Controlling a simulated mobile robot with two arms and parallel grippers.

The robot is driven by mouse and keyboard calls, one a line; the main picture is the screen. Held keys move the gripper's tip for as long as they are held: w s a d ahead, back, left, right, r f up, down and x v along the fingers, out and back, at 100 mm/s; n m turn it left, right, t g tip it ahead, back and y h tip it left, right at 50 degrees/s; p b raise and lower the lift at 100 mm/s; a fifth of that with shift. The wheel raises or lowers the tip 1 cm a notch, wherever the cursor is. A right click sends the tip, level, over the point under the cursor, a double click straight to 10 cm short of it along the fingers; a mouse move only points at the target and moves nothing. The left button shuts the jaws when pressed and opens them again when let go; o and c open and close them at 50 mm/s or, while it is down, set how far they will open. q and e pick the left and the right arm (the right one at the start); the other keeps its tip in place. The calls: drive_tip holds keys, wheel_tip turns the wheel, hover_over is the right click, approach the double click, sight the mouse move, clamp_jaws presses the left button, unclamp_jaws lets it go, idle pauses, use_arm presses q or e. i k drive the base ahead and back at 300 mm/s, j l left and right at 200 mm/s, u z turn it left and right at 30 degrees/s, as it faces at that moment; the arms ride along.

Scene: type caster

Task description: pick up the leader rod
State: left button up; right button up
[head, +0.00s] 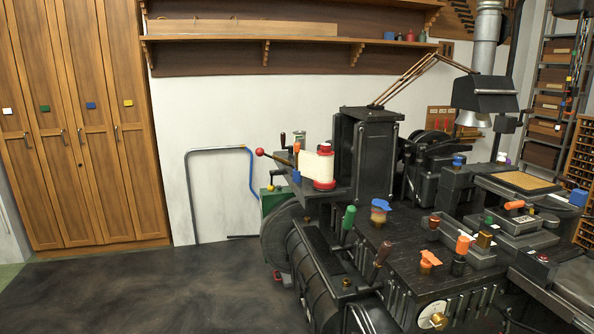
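I cannot tell for sure which thing is the leader rod. Thin copper-coloured rods (408,78) slope up to the right above the black type-casting machine (385,262), in the head view. A lever with a red ball end (260,152) sticks out to the left of the machine's upper part. It is beside a cream paper roll with red ends (316,165). A bent grey and blue pipe frame (219,150) stands against the white wall, left of the machine. Neither my left nor my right gripper is in view.
Wooden cabinets (85,130) with coloured tags stand at the left. A wall shelf (290,39) runs along the top. A tall rack (550,100) stands at the right. Green and orange handles (348,218) stick up from the machine. The dark floor (150,290) at front left is clear.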

sight(296, 146)
drive_tip(key=i+j+z, duration=0.15)
drive_tip(key=i+j, duration=0.2)
drive_tip(key=i, duration=0.2)
drive_tip(key=i+j+z, duration=0.2)
drive_tip(key=i+j, duration=0.2)
drive_tip(key=i, duration=0.15)
